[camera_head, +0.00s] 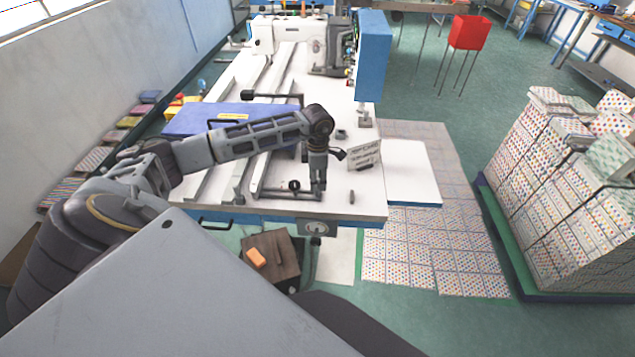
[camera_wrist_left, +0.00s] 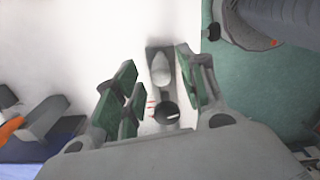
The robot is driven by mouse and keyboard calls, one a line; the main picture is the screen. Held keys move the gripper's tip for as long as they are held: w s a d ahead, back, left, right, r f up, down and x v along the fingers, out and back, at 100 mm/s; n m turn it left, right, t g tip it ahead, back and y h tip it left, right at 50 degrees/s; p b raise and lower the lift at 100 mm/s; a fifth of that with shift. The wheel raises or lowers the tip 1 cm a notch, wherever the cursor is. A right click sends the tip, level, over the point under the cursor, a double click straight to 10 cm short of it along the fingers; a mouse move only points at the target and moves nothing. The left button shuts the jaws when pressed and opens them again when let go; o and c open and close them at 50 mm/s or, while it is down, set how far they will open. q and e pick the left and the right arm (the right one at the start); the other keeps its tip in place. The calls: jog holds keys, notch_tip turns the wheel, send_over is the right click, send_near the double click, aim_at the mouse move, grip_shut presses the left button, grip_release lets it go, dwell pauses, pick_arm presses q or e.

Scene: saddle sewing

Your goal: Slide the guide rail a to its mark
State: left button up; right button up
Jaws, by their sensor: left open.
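Long pale metal guide rails (camera_head: 243,184) run front to back along the white sewing table (camera_head: 340,203). I cannot tell which is rail a. A thin bar with a black knob (camera_head: 295,185) lies across the table's front, beside my gripper. My left gripper (camera_head: 318,188) points down over the front of the table. In the left wrist view, its open fingers (camera_wrist_left: 158,88) stand on either side of a grey bracket with a rounded pale post (camera_wrist_left: 161,68) and a dark round knob (camera_wrist_left: 167,112). Small red marks (camera_wrist_left: 151,108) show beside the knob. My right gripper is out of view.
A blue panel (camera_head: 190,118) lies on the table under my left arm. A small lettered sign (camera_head: 365,155) stands right of the gripper. A sewing machine (camera_head: 330,50) and blue box (camera_head: 372,55) are at the back. Patterned stacks (camera_head: 570,190) stand at right.

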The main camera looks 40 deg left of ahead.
pick_arm(q)
notch_tip(320, 180, up, 10)
dwell(0.5)
dwell(0.5)
